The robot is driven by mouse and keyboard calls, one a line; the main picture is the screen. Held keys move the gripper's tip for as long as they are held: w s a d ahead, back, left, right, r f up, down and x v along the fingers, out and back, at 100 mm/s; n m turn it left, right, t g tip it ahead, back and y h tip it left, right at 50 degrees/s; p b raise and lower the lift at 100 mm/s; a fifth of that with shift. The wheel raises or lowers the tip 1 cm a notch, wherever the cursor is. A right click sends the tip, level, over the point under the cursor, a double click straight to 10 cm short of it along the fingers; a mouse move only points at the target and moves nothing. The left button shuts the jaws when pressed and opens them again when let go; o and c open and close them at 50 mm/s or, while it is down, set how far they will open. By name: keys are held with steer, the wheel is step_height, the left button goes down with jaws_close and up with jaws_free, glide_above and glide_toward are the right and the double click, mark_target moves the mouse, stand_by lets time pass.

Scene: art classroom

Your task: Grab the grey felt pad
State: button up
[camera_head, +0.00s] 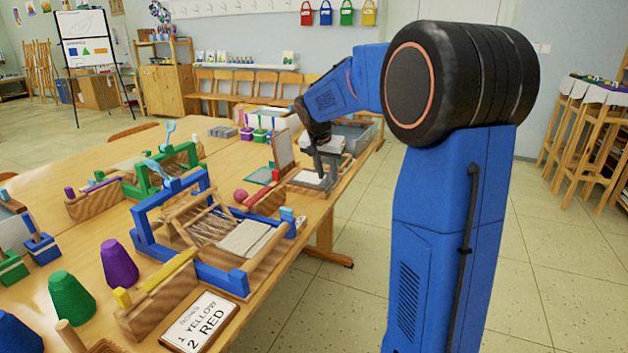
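A flat pale grey pad (307,179) lies on a low wooden tray near the right edge of the table. It looks like the grey felt pad, though its material is too small to tell. My gripper (326,174) points down at the right side of this pad, with dark fingers at or just above it. I cannot tell whether the fingers touch the pad or how far apart they are. My gripper and wrist hide part of the tray and what is behind.
A blue loom (216,277) and a green loom (128,190) stand on the table (226,181). An upright wooden-framed board (283,149) stands left of my gripper, with a red ball (240,195) nearby. A grey bin (352,133) is behind.

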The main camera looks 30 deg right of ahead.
jaws_close()
